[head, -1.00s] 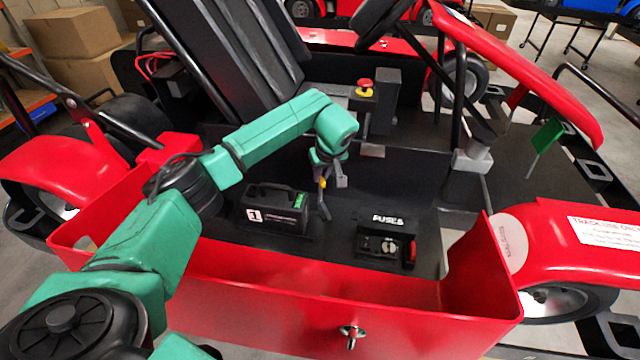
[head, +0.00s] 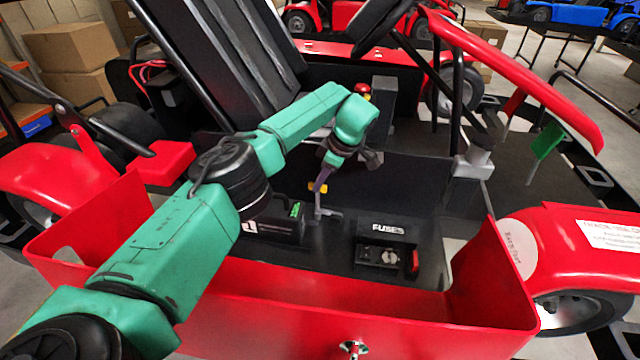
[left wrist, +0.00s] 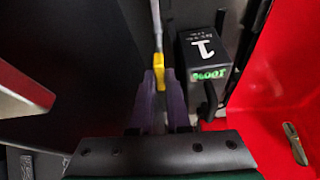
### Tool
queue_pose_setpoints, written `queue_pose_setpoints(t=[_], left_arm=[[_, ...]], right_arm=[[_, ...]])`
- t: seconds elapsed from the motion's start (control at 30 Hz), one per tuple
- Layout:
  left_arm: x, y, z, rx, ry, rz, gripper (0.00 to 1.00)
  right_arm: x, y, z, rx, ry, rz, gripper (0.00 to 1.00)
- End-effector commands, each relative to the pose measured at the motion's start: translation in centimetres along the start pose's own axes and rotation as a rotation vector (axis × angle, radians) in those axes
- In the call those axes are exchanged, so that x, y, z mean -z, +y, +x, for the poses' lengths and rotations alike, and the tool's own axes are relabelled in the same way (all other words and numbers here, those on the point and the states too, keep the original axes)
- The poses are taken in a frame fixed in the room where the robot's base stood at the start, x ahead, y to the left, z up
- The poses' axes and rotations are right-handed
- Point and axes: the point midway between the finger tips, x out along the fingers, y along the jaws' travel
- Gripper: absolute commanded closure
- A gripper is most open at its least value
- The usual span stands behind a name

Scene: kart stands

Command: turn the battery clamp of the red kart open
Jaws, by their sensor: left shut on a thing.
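The battery clamp (head: 327,212) of the red kart is a thin grey lever with a yellow grip, just right of the battery. My left gripper (head: 321,182) reaches down and is shut on the yellow grip. In the left wrist view the yellow grip (left wrist: 159,72) lies between the purple fingertips of my left gripper (left wrist: 161,88). The black battery (head: 280,228) is partly hidden behind my left arm. In the left wrist view the battery (left wrist: 204,60) shows a white 1 and a green 100%. My right gripper is not in view.
A black fuse box (head: 380,254) sits right of the clamp. The red side panel (head: 300,300) of the kart walls the near side. The black seat (head: 215,60) and a red stop button (head: 363,90) are behind my left arm.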

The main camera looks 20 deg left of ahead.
Motion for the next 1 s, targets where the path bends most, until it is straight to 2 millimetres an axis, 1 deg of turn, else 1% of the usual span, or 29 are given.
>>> queue_pose_setpoints(t=[0.1, 0.3, 0.8, 0.83, 0.9, 1.0], left_arm=[[0.05, 0.14, -0.04, 0.017, 0.001, -0.056, 1.00], [0.09, 0.11, -0.05, 0.040, 0.002, -0.109, 1.00], [0.16, 0.09, -0.07, 0.048, 0.002, -0.128, 1.00], [0.16, 0.09, -0.07, 0.048, 0.001, -0.128, 0.78], [0.14, 0.08, -0.06, 0.049, 0.001, -0.127, 0.55], [0.10, 0.06, -0.04, 0.050, 0.001, -0.126, 0.55]], right_arm=[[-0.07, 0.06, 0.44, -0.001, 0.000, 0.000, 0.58], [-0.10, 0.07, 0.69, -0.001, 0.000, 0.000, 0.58], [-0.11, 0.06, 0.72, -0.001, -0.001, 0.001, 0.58], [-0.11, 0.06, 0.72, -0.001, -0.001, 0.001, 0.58], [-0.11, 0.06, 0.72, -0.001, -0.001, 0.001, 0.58], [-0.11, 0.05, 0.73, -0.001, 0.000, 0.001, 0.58]])
